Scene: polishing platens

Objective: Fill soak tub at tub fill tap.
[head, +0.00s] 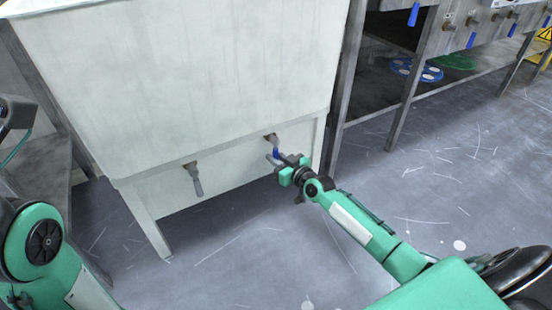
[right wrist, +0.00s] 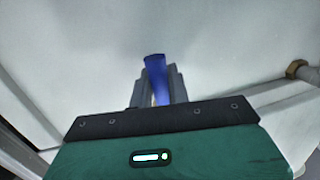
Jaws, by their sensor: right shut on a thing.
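The soak tub (head: 180,75) is a large pale tub on legs that fills the left and middle of the head view. A tap with a blue lever (head: 275,153) sticks out low on its front, near the right corner. My right gripper (head: 279,160) is at this tap and shut on the blue lever. In the right wrist view the blue lever (right wrist: 155,66) stands between the two grey fingers of the gripper (right wrist: 158,88). A second tap with a grey lever (head: 195,180) hangs further left. The inside of the tub is hidden. My left gripper is not in view.
A dark metal bench (head: 412,85) stands to the right, with several blue-handled taps (head: 470,40) above. Blue discs (head: 415,70) and a green disc (head: 455,61) lie on its lower shelf. The scratched grey floor (head: 450,190) is clear in front.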

